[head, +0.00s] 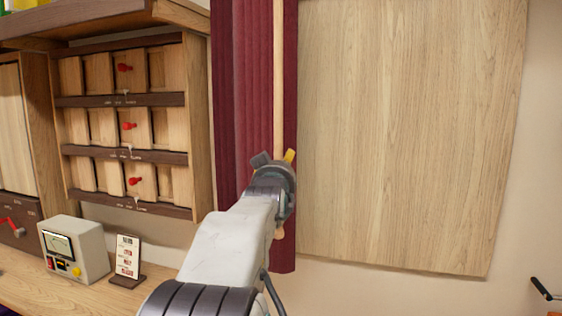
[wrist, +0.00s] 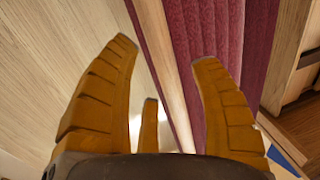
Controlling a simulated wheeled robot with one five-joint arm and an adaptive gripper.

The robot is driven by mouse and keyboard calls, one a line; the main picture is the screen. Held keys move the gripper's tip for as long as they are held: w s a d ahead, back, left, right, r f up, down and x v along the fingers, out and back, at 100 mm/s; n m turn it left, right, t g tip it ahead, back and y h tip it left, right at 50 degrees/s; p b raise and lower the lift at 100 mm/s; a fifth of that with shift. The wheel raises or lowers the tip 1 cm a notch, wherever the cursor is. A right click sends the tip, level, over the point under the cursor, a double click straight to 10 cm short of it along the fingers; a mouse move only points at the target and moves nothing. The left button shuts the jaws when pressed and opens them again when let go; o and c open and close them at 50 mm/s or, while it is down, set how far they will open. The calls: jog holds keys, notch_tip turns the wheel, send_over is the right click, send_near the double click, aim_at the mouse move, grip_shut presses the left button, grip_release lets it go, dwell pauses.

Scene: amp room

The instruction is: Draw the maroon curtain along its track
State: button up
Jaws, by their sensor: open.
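The maroon curtain (head: 240,90) hangs in folds, bunched in a narrow strip between the wooden cabinet and the large wood panel. A pale wooden rod (head: 279,70) hangs upright in front of the curtain near its right edge; its lower end shows below my gripper. My gripper (head: 275,157) is at the rod, partly hiding it and the curtain. In the wrist view my gripper (wrist: 165,49) has its yellow fingers spread apart. The rod (wrist: 163,50) runs between them, with maroon folds (wrist: 215,35) behind and to the right. The track is out of view.
The wooden cabinet (head: 200,120) with red knobs stands left of the curtain. A grey meter box (head: 73,248) and a small card stand (head: 127,262) sit on the counter (head: 60,295) below. The flat wood panel (head: 400,120) is on the right. A black-handled crank (head: 541,288) shows at lower right.

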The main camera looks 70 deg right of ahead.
jog(key=shift+x, duration=1.1)
grip_shut()
